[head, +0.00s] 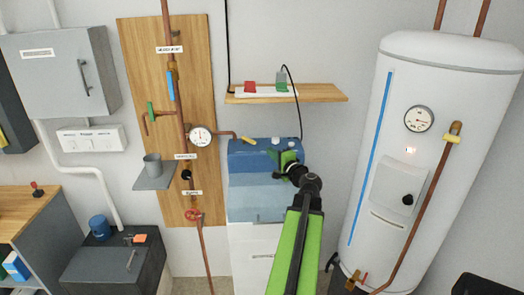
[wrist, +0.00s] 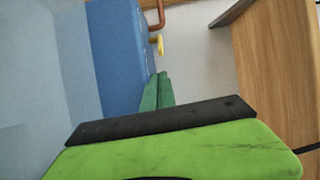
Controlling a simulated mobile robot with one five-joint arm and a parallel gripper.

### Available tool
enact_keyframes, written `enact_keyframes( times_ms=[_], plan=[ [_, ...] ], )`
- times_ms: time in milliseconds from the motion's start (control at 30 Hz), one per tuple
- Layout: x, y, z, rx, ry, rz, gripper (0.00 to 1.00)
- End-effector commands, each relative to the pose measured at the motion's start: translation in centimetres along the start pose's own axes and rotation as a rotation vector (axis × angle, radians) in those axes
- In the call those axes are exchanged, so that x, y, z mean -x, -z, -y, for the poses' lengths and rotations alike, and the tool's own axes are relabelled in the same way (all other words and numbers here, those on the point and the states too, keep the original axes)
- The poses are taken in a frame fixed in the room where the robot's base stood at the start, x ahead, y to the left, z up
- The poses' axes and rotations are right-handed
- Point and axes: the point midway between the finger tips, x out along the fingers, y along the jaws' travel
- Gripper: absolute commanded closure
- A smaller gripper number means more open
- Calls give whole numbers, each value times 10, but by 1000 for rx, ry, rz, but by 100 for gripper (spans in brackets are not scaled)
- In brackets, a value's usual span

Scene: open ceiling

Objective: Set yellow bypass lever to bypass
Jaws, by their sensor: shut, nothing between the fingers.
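A small yellow lever (head: 249,140) sits at the end of a copper pipe, at the top left of a blue unit (head: 252,180). The yellow lever also shows in the wrist view (wrist: 160,45), on a copper pipe beyond the blue unit (wrist: 118,50). Which setting the lever is at cannot be told. My gripper (head: 284,160) is in front of the blue unit's upper right part, to the right of the lever and apart from it. In the wrist view its green fingertips (wrist: 157,92) are together, with nothing between them.
A wooden shelf (head: 320,92) with a power strip is above the blue unit. A pressure gauge (head: 200,136) and copper pipes are on the wooden board (head: 140,80) at left.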

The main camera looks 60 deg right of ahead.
Motion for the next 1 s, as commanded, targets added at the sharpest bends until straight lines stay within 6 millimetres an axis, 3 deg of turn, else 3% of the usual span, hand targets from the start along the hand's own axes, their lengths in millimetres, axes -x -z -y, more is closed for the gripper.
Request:
enact_keyframes(
  times_ms=[33, 100, 267, 433, 833, 1000],
  plan=[
    [7, 16, 0, -16, 14, -30, 100],
    [13, 28, 2, -31, 28, -55, 100],
    [13, 31, 4, -36, 32, -61, 100],
    [-9, 33, 5, -35, 32, -58, 100],
    [-90, 36, 7, -34, 31, -55, 100],
    [-78, 7, 7, -34, 31, -56, 100]
  ],
)
